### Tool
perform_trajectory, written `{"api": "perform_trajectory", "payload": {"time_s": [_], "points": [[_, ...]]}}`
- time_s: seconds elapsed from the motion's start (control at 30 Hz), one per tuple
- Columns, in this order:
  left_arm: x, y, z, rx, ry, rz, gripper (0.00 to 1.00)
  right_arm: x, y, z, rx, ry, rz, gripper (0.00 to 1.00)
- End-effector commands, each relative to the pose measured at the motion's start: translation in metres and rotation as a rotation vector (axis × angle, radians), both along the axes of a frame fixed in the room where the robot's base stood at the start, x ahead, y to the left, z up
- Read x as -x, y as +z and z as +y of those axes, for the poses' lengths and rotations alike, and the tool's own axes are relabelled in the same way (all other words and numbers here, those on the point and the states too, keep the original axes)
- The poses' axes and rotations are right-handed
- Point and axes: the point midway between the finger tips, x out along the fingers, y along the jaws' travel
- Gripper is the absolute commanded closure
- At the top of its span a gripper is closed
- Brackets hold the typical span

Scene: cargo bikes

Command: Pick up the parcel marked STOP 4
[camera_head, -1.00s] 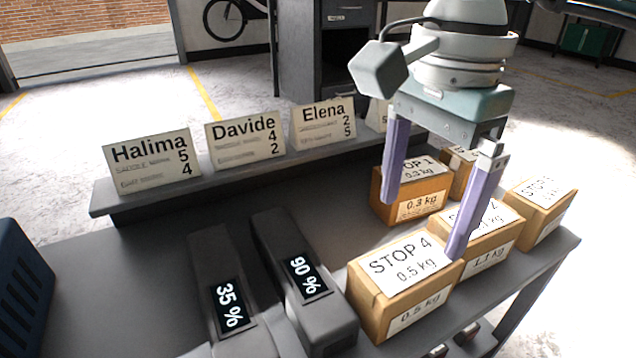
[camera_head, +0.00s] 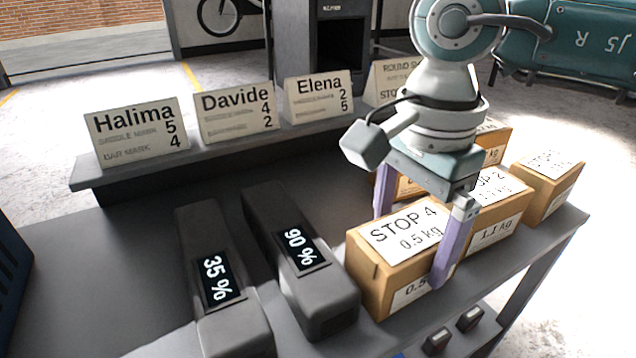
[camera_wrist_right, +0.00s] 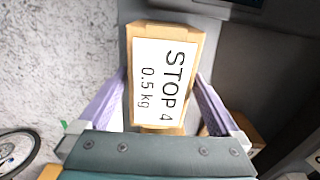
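The STOP 4 parcel (camera_head: 378,268) is a brown box with a white top label reading 0.5 kg, at the front right of the grey table. My right gripper (camera_head: 412,245) is open around it, one finger at its far side and one at its near side. In the right wrist view the parcel (camera_wrist_right: 163,32) lies between the two spread purple fingers (camera_wrist_right: 163,103). A small gap seems to show at the fingers; whether either touches the box I cannot tell. My left gripper is not in view.
The STOP 2 parcel (camera_head: 512,222) stands close to the right, with another labelled box (camera_head: 556,205) beyond it and more boxes behind my gripper. Two grey battery-like blocks (camera_head: 327,300) (camera_head: 233,328) lie left. Name cards (camera_head: 136,135) stand on the back ledge. A blue crate (camera_head: 12,265) is far left.

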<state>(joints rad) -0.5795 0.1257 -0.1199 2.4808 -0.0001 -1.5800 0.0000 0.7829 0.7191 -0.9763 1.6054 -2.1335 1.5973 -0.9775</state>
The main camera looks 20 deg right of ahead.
Motion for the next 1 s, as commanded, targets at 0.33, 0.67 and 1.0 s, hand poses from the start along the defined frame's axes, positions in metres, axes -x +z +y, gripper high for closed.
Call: {"api": "perform_trajectory", "payload": {"time_s": [0.33, 0.67, 1.0], "points": [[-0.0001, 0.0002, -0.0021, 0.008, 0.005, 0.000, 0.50, 0.0001, 0.0005, 0.0001, 0.000, 0.000, 0.000, 0.42], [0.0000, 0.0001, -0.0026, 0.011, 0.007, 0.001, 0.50, 0.0000, 0.0006, 0.0002, -0.001, 0.000, 0.000, 0.79], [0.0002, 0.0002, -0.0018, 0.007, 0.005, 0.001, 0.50, -0.0005, 0.0014, 0.0005, -0.001, 0.000, -0.002, 1.00]]}}
